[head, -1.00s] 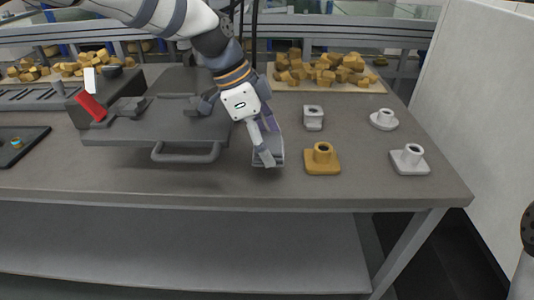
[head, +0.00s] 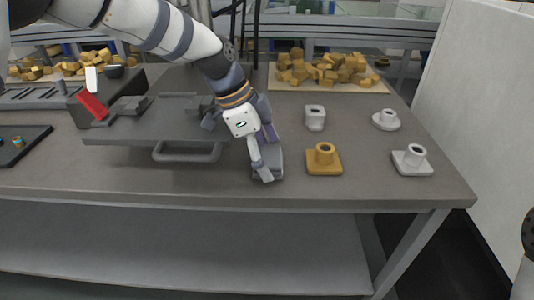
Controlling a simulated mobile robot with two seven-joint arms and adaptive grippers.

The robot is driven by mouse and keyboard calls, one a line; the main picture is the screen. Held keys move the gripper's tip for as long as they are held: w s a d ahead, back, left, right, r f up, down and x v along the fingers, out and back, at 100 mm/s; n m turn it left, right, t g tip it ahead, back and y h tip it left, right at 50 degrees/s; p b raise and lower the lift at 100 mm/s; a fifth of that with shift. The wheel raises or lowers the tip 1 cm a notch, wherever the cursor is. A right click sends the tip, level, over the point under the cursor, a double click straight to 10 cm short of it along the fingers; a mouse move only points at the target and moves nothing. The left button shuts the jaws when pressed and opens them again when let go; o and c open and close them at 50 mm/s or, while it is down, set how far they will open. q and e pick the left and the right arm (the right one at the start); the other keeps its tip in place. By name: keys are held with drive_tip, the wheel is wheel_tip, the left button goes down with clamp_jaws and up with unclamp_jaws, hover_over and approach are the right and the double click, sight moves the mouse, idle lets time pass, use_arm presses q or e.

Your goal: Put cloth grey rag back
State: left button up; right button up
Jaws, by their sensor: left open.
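The grey rag appears to be the small grey folded piece (head: 268,164) on the table, just right of the handle of a dark grey lid. My left gripper (head: 264,176) reaches down over it from above, with its fingers at the piece. The gripper is open, and its fingers partly hide the piece. I cannot tell whether the fingers touch it. My right gripper is not in view; only a bit of an arm link shows at the right edge.
The dark grey lid (head: 150,128) with a handle lies to the left. A yellow flanged part (head: 323,160) stands close on the right, with several pale metal parts (head: 412,160) beyond. A tray of yellowish chunks (head: 330,87) is behind. The front table strip is clear.

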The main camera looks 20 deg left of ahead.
use_arm(q)
drive_tip(key=v, duration=1.2)
drive_tip(key=shift+r+p, duration=0.2)
drive_tip(key=shift+p, duration=0.1)
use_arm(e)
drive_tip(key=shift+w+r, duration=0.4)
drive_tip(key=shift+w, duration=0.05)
use_arm(q)
drive_tip(key=shift+a, duration=0.1)
